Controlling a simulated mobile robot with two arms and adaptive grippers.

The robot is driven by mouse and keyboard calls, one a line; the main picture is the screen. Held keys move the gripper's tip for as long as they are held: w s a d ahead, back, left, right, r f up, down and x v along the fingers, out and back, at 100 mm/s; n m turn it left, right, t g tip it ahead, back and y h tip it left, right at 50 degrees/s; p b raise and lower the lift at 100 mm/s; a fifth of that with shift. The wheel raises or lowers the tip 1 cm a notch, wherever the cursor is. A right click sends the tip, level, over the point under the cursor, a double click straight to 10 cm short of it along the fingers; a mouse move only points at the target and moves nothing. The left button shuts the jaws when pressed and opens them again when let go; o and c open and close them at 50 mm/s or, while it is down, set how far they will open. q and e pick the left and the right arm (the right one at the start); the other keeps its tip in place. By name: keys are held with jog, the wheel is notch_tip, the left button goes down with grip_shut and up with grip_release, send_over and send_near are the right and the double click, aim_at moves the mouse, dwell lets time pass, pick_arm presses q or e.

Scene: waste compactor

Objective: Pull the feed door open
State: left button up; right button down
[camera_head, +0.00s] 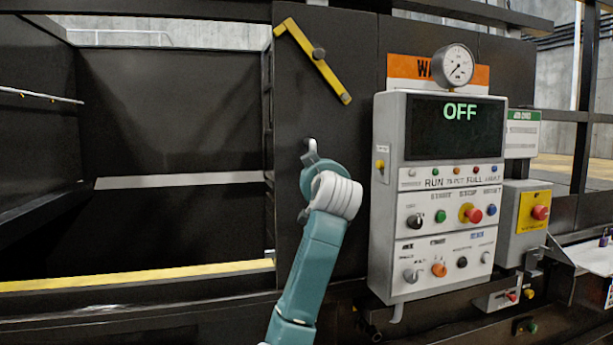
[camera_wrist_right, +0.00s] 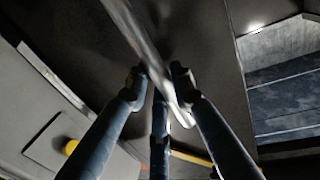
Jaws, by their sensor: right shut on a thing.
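The feed door looks to be the dark upright panel (camera_head: 335,125) between the open chamber and the control box. A yellow latch bar (camera_head: 312,60) slants across its upper part. The top end of a grey metal handle (camera_head: 310,149) shows on the panel; the rest is hidden behind my right wrist. In the right wrist view the handle is a shiny bar (camera_wrist_right: 146,45) running between the fingers. My right gripper (camera_wrist_right: 160,79) is shut on this bar, close to the dark panel. My left gripper is not in view.
A grey control box (camera_head: 386,250) with an "OFF" screen (camera_head: 455,127) and a gauge (camera_head: 453,67) stands close to the right of my right arm. The dark open chamber (camera_head: 170,110), with a yellow front edge (camera_head: 140,276), lies to the left.

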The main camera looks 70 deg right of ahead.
jog(key=shift+s+d, duration=0.1)
jog(key=shift+s, duration=0.1)
jog(key=c, duration=1.5)
grip_release()
jog(key=v, duration=1.2)
jog(key=shift+d, duration=0.1)
